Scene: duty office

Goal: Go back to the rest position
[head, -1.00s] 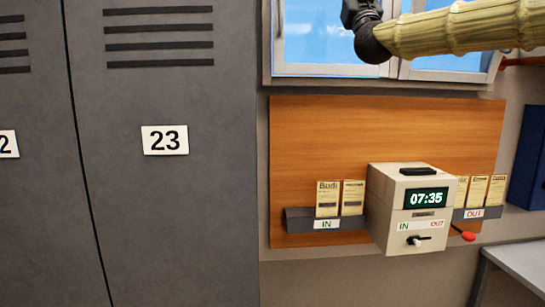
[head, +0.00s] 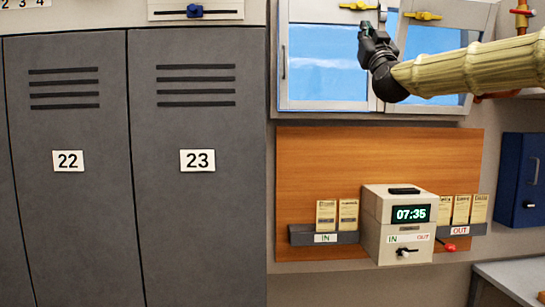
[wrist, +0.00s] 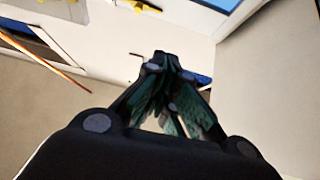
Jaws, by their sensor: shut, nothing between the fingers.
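My gripper (head: 366,32) is at the upper right of the head view, raised in front of the windowed cabinet, with my arm reaching in from the right edge. In the wrist view my gripper (wrist: 165,62) shows its dark fingers drawn together at the tips, with nothing held between them. The gripper is well above the time clock and touches nothing that I can see.
The time clock (head: 399,240) reads 07:35, between an IN rack (head: 300,236) and an OUT rack (head: 470,230) with cards, on a wooden board (head: 400,150). Grey lockers (head: 195,230) stand left. A windowed cabinet (head: 330,105) and blue box (head: 521,180) are right.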

